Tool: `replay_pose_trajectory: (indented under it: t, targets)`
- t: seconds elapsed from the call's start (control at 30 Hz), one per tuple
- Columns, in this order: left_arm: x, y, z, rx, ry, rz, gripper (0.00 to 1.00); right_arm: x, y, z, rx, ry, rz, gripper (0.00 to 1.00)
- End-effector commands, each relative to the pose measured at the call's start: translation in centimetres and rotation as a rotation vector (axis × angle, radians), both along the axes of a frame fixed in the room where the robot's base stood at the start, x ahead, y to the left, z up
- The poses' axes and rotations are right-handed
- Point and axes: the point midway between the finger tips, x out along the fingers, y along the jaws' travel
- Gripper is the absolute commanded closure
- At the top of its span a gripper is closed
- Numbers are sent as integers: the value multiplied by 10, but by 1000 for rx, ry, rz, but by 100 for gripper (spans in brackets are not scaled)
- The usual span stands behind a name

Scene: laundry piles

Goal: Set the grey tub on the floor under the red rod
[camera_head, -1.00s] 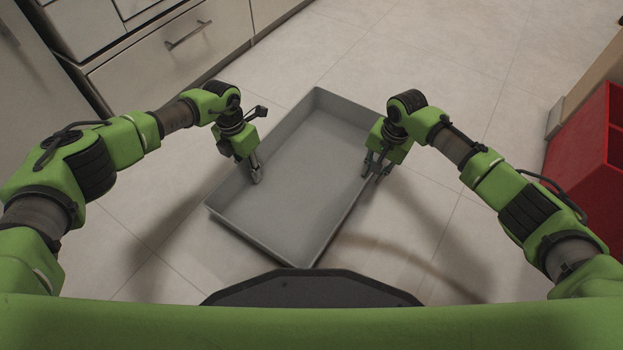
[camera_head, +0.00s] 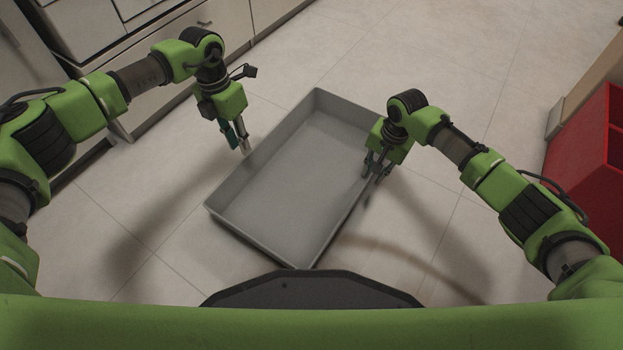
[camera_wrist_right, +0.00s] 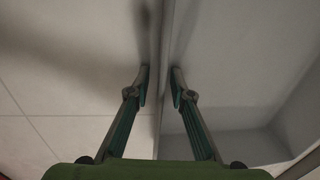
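The grey tub (camera_head: 290,190) is a shallow, empty rectangular tray on the tiled floor, lying at an angle in front of me. My left gripper (camera_head: 238,148) is above the floor beside the tub's left wall, apart from it and holding nothing; its fingers look spread. My right gripper (camera_head: 375,172) is at the tub's right wall. In the right wrist view its fingers (camera_wrist_right: 160,86) stand one on each side of the wall (camera_wrist_right: 161,60), with small gaps showing. No red rod is visible.
White cabinets with drawers (camera_head: 160,60) line the upper left. A red open-fronted unit (camera_head: 590,170) stands at the right edge beside a tan panel (camera_head: 585,80). The tiled floor (camera_head: 440,60) beyond the tub is clear.

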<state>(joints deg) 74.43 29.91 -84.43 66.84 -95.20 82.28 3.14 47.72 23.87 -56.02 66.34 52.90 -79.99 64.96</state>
Motion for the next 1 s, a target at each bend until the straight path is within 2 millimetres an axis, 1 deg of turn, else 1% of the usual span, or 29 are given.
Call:
replay_pose_trajectory:
  t: [0.17,0.4,0.53,0.6,0.7,1.0]
  targets:
    - [0,0,1,-1,1,0,79,0,-3,28,0,-5,1,79]
    - [0,0,0,-1,1,0,79,-3,-8,80,0,-5,1,79]
    - [0,0,0,-1,1,0,79,-5,-10,100,1,-3,0,79]
    - [0,0,0,-1,1,0,79,-6,-10,108,1,-3,0,79]
    - [0,0,0,-1,1,0,79,-6,-11,114,-1,-1,0,79]
    - [0,0,0,-1,1,0,79,-7,-11,116,-1,-1,0,79]
